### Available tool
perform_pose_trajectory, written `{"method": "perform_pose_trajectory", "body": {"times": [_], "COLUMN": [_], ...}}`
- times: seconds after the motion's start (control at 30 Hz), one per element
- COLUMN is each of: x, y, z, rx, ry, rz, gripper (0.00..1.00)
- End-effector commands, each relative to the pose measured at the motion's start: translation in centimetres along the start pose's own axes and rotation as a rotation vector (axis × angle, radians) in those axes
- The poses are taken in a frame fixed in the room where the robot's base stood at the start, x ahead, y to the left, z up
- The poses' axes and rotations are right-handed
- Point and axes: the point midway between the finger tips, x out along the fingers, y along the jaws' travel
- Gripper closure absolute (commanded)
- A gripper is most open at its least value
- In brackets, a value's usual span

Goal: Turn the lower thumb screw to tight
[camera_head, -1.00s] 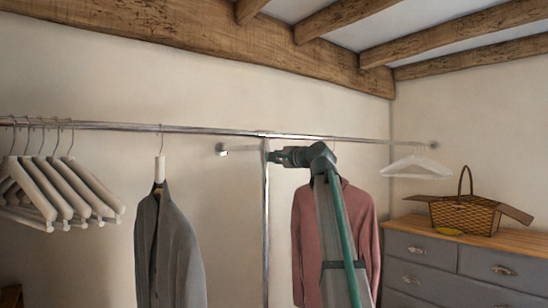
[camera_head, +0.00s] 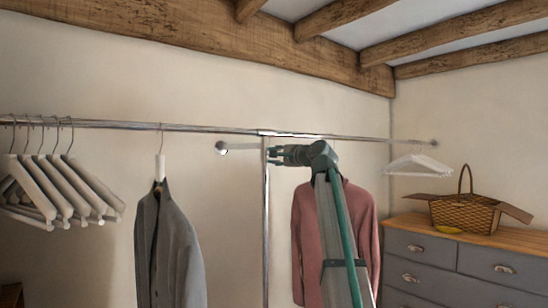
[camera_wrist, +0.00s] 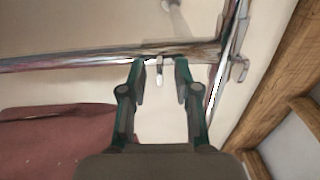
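The lower thumb screw (camera_wrist: 159,70) is a small pale metal tab on the upright post (camera_wrist: 70,62), which runs sideways in the wrist view. My gripper (camera_wrist: 161,68) is open, with one green finger on each side of this screw. Gaps show between the screw and both fingers. A second, upper thumb screw (camera_wrist: 238,70) shows at the rail joint, to the right in the wrist view. In the head view my gripper (camera_head: 271,155) is at the post (camera_head: 265,220) just under the rail; the screws cannot be made out there.
The rail (camera_head: 200,128) runs along the wall. A grey jacket (camera_head: 170,245) hangs left of the post, and a pink jacket (camera_head: 305,240) hangs behind my arm. White hangers (camera_head: 60,190) crowd the left end. A dresser (camera_head: 425,260) with a basket (camera_head: 465,213) stands right.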

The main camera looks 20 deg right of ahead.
Motion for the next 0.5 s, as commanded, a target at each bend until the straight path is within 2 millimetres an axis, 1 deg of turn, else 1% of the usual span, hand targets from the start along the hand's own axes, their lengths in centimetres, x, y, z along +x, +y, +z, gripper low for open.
{"method": "perform_pose_trajectory", "body": {"times": [0.17, 0.4, 0.5], "x": [-2.5, -7.2, -8.9], "y": [0.1, 0.1, 0.2], "z": [0.1, 0.1, 0.1], "rx": [-0.001, -0.001, -0.001], "ry": [0.002, 0.002, 0.002], "rz": [0.000, -0.001, 0.000], "gripper": [0.69, 0.69, 0.69]}}
